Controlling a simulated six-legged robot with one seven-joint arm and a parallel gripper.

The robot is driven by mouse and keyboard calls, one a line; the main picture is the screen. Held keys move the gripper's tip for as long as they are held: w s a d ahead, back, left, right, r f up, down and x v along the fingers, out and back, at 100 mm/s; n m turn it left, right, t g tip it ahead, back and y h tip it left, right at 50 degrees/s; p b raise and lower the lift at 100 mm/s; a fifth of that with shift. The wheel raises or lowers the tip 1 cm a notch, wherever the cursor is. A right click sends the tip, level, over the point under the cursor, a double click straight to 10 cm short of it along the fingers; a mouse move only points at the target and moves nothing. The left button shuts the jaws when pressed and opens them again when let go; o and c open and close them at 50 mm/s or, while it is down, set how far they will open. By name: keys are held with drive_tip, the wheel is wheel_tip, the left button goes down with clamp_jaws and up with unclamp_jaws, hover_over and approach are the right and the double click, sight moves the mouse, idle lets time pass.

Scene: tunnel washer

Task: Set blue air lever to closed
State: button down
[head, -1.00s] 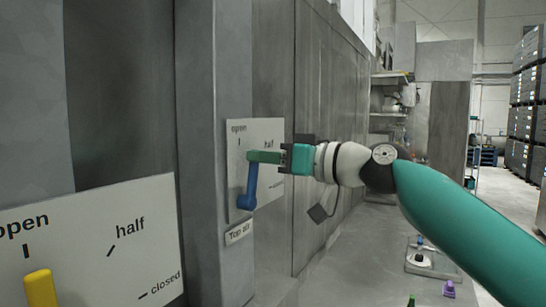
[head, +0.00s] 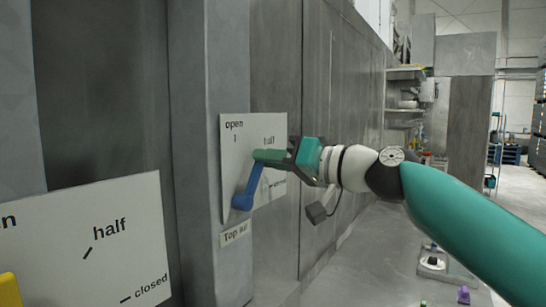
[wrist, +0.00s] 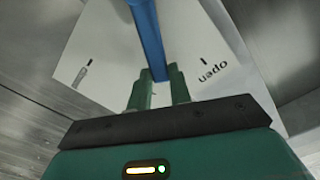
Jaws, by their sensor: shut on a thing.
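The blue air lever (head: 250,188) is mounted on a white panel (head: 233,150) marked "open" and "half", above a "Top air" label. Its pivot is at the lower left and its arm tilts up to the right, between the "open" and "half" marks. My gripper (head: 268,156) is shut on the upper end of the lever. In the wrist view the blue lever (wrist: 150,45) runs down between the two green fingers (wrist: 159,90). Part of the panel's right side is hidden behind my gripper.
A larger white panel (head: 70,250) with "half" and "closed" marks and a yellow lever (head: 9,290) stands at the near left. A grey post (head: 210,110) rises between the panels. Small items lie on the floor at right.

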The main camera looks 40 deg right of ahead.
drive_tip(key=w+d+f+m, duration=0.1)
drive_tip(key=d+f+m, duration=0.2)
drive_tip(key=f+m, duration=0.4)
drive_tip(key=shift+w+d+f+m, duration=0.2)
drive_tip(key=shift+d+m, duration=0.2)
drive_tip(key=shift+m, duration=1.9)
drive_tip(key=c, duration=1.3)
unclamp_jaws()
drive_tip(key=shift+s, duration=0.15)
drive_tip(key=v, duration=1.3)
drive_tip(key=shift+s, duration=0.3)
drive_tip(key=shift+d, duration=0.1)
